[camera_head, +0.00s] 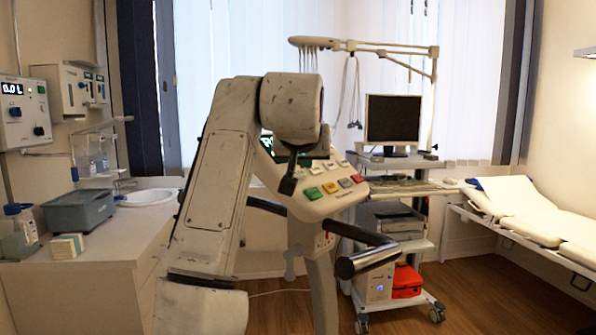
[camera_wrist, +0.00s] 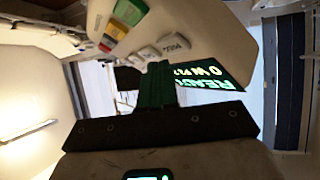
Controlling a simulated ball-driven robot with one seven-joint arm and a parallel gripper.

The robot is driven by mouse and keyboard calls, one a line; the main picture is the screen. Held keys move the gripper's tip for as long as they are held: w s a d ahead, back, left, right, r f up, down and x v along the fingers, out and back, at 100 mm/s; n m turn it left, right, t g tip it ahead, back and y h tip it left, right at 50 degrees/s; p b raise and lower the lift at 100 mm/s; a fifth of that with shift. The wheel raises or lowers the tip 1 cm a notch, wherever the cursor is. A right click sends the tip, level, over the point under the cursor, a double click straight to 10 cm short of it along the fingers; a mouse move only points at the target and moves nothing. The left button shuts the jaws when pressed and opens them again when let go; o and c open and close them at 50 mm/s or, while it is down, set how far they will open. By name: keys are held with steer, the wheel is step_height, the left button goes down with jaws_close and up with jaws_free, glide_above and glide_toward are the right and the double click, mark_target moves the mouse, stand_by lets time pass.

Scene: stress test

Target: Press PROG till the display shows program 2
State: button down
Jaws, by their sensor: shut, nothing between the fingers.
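The console (camera_head: 325,205) has a slanted key panel, with its display (camera_head: 266,143) partly hidden behind my arm. In the wrist view the display (camera_wrist: 208,80) is upside down, with green text reading READY and a second line that looks like "0 W P1", its end hard to read. A pale key (camera_wrist: 173,44), its label apparently PROG, lies just beyond my fingertips. My gripper (camera_wrist: 160,66) is shut and empty, pointing at the panel close to this key. I cannot tell whether it touches. In the head view my gripper (camera_head: 288,184) is dark, over the panel's left part.
Green (camera_head: 331,188), yellow (camera_head: 313,193) and red (camera_head: 345,183) keys sit along the panel's lower edge. A dark handlebar (camera_head: 368,261) sticks out in front. A trolley with a monitor (camera_head: 393,120) stands behind, a couch (camera_head: 525,212) at right, a counter (camera_head: 95,250) at left.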

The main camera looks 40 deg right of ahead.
steer(key=shift+s+d+r+p, duration=0.1)
steer(key=shift+s+r+p, duration=0.65)
steer(key=shift+r, duration=0.25)
steer(key=shift+s+d+r+p, duration=0.1)
steer(key=shift+s+r+p, duration=0.55)
steer(key=shift+s+r, duration=0.25)
steer(key=shift+w+r, duration=0.1)
steer(key=shift+r, duration=0.05)
steer(key=s+r+p, duration=0.4)
steer(key=r, duration=0.1)
steer(key=shift+d+r, duration=0.15)
steer(key=shift+r, duration=0.05)
steer(key=shift+s+f, duration=0.1)
steer(key=shift+s, duration=0.05)
stand_by(0.4)
